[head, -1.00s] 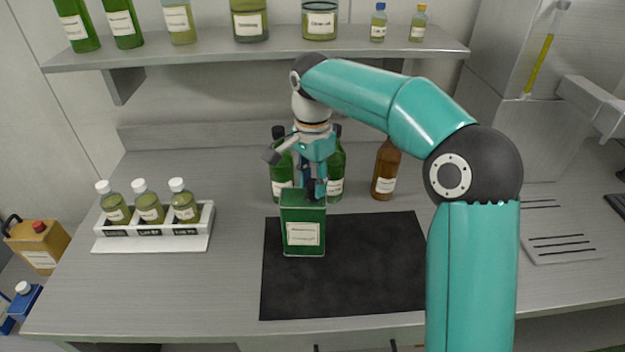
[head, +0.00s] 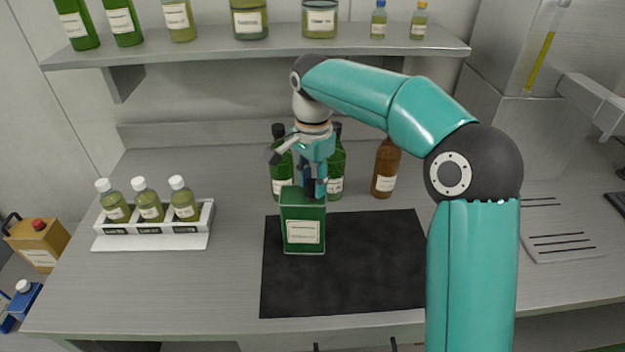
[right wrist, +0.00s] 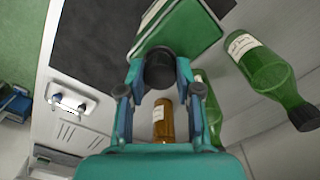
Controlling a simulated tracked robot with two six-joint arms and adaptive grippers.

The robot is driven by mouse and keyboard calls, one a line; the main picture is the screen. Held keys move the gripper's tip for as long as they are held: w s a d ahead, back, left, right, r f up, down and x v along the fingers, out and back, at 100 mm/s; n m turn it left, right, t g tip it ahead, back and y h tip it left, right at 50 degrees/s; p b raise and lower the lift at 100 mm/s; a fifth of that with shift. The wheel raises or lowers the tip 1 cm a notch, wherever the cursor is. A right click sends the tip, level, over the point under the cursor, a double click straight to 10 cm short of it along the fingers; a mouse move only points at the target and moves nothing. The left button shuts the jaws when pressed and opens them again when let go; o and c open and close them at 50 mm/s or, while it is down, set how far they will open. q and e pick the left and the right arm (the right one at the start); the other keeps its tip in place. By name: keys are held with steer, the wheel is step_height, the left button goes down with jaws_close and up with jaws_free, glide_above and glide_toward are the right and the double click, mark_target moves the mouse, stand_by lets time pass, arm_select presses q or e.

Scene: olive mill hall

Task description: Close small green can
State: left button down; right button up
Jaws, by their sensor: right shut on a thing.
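The small green can (head: 303,222) stands upright at the left back part of the black mat (head: 365,280), its pale label facing me. Its top also shows in the right wrist view (right wrist: 188,35). My right gripper (head: 314,189) points down at the can's top. In the right wrist view its fingers (right wrist: 160,75) are shut on a black cap (right wrist: 159,66) at the can's top. The fingers hide the spout, so I cannot tell how far the cap is seated. My left gripper is not in view.
Green bottles (head: 281,165) and a brown bottle (head: 385,168) stand close behind the can. A white rack (head: 150,229) with 3 small bottles is at the left. A shelf (head: 260,50) with bottles and jars hangs above. The mat's right part is bare.

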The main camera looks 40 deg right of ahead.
steer(key=shift+f, duration=0.2)
stand_by(0.7)
steer(key=o, duration=1)
steer(key=shift+c, duration=1.1)
